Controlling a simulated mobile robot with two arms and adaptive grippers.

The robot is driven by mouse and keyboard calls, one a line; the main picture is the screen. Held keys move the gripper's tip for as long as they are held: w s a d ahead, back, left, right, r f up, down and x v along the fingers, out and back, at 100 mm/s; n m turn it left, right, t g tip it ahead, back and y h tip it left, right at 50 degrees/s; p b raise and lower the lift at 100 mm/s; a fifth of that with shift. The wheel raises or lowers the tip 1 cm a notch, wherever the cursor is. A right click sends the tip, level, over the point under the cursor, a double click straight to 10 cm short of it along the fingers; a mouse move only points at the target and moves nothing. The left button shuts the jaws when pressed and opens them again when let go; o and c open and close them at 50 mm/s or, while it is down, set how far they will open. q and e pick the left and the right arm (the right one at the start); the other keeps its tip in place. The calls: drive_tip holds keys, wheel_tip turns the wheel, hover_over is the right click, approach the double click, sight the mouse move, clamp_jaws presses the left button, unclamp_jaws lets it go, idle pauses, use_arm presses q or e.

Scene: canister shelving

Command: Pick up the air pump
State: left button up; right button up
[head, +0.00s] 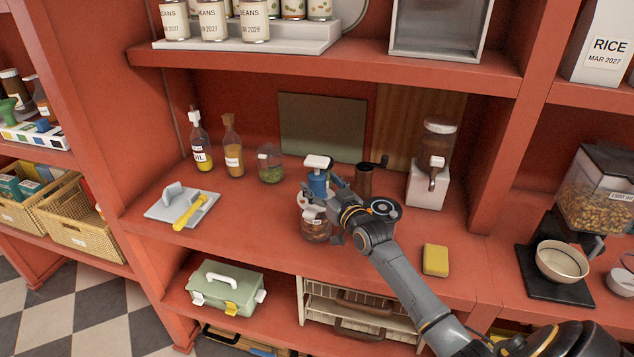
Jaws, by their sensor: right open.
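The air pump (318,183) is blue with a white top handle. It stands upright in the middle of the red shelf, just behind a glass jar with brown contents (315,230). My right gripper (322,206) comes in from the lower right and is open at the pump and jar. Its fingers overlap the pump's lower part in the picture, so I cannot tell whether they touch it. The pump's base is hidden by the gripper and the jar. My left gripper is not in view.
A green jar (270,166) and two bottles stand left of the pump. A brown grinder (364,181) and a white dispenser (428,180) stand right. A board with a yellow tool (189,212) and a yellow sponge (435,260) lie nearby. An upper shelf (350,62) overhangs.

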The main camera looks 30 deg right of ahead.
drive_tip(key=shift+w+d, duration=0.1)
drive_tip(key=shift+w, duration=1.2)
drive_tip(key=shift+s, duration=0.1)
drive_tip(key=shift+c, duration=0.2)
drive_tip(key=c, duration=1.1)
drive_tip(key=shift+c, duration=1.3)
drive_tip(key=shift+r, duration=0.15)
